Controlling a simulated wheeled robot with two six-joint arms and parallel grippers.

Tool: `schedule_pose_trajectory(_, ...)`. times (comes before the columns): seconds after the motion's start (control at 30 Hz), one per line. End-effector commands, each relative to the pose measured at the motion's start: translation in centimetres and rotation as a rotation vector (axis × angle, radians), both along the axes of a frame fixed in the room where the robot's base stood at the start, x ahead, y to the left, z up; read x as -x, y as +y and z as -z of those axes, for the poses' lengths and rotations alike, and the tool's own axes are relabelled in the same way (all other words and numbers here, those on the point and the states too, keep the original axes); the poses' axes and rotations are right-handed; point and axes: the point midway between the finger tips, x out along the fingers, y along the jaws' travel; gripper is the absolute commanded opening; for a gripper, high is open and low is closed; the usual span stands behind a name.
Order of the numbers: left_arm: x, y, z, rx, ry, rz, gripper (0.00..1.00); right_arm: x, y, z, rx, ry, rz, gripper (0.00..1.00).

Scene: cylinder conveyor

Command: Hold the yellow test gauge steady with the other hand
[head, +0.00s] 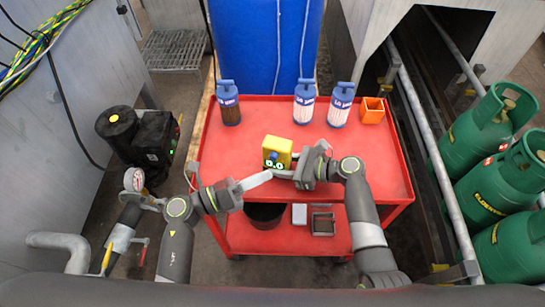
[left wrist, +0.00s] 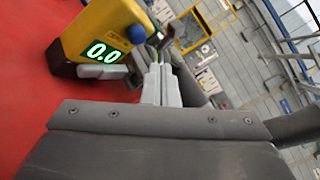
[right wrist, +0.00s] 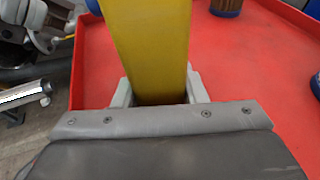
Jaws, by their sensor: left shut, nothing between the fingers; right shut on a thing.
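The yellow test gauge (head: 277,150) is over the red cart top, near its front edge in the head view. My right gripper (head: 291,172) is shut on its lower part; the right wrist view shows the yellow body (right wrist: 150,50) between the two fingers. In the left wrist view the gauge (left wrist: 95,35) shows a green 0.0 on its display. My left gripper (head: 270,175) is shut and empty, its fingertips close beside the gauge at the lower left. The left fingers (left wrist: 161,75) lie together in the left wrist view. I cannot tell whether they touch the gauge.
The red cart (head: 350,175) carries a dark-filled cartridge (head: 229,105), two pale cartridges (head: 304,103) (head: 340,106) and an orange open box (head: 371,110) along its back. Green gas cylinders (head: 485,125) stand at the right. The cart top's left and right sides are clear.

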Motion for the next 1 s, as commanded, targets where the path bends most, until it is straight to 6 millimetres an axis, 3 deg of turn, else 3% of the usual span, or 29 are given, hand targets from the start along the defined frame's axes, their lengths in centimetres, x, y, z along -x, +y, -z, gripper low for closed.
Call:
schedule_pose_trajectory(0.33,2.9,0.9,0.0,-0.002,0.0,0.0,0.0,0.0,0.0,0.1,0.0,0.002,0.0,0.11)
schedule_pose_trajectory(1.0,3.0,0.9,0.0,0.0,0.0,0.0,0.0,0.1,0.0,0.1,0.0,0.002,0.0,0.11)
